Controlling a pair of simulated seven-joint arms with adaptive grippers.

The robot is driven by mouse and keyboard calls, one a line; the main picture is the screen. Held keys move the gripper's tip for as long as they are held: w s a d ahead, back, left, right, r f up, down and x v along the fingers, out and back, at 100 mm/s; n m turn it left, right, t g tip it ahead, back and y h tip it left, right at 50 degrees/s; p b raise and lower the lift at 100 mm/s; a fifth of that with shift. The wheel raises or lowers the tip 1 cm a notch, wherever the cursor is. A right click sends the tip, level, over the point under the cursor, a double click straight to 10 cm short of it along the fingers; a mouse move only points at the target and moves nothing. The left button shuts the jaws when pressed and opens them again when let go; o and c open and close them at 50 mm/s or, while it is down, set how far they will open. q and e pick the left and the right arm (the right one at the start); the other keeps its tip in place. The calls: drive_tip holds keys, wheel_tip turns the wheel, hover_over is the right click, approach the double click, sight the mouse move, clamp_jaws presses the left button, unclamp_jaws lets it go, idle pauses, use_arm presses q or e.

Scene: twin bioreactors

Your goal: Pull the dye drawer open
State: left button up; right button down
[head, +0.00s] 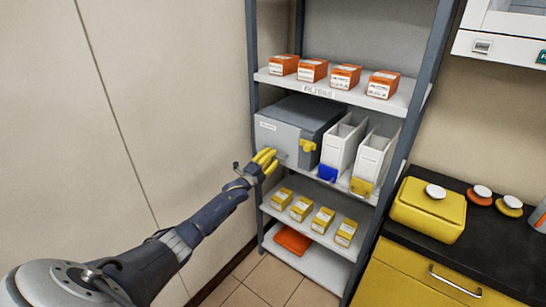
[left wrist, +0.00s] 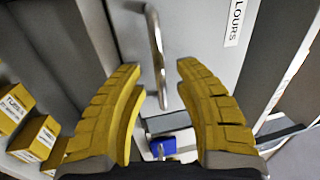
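The dye drawer is a grey box front (head: 272,134) on the middle shelf in the head view, with a small white label. In the left wrist view its grey face (left wrist: 195,25) carries a label ending in "LOURS" and a metal bar handle (left wrist: 154,45). My left gripper (head: 265,160) has yellow fingers and is at the lower front of the box. In the left wrist view the left gripper (left wrist: 160,68) is open, with the handle between its two fingers. Contact with the handle cannot be told. The drawer looks shut. My right gripper is not in view.
White file holders (head: 341,145) stand right of the box. Orange boxes (head: 345,76) are on the shelf above, yellow boxes (head: 301,208) on the shelf below. A grey shelf post (head: 254,60) stands at the left. A black counter (head: 480,240) is at the right.

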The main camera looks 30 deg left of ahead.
use_arm(q)
drive_tip(key=shift+w+r, duration=0.15)
drive_tip(key=shift+w, duration=0.3)
drive_tip(key=shift+o, duration=0.5)
clamp_jaws()
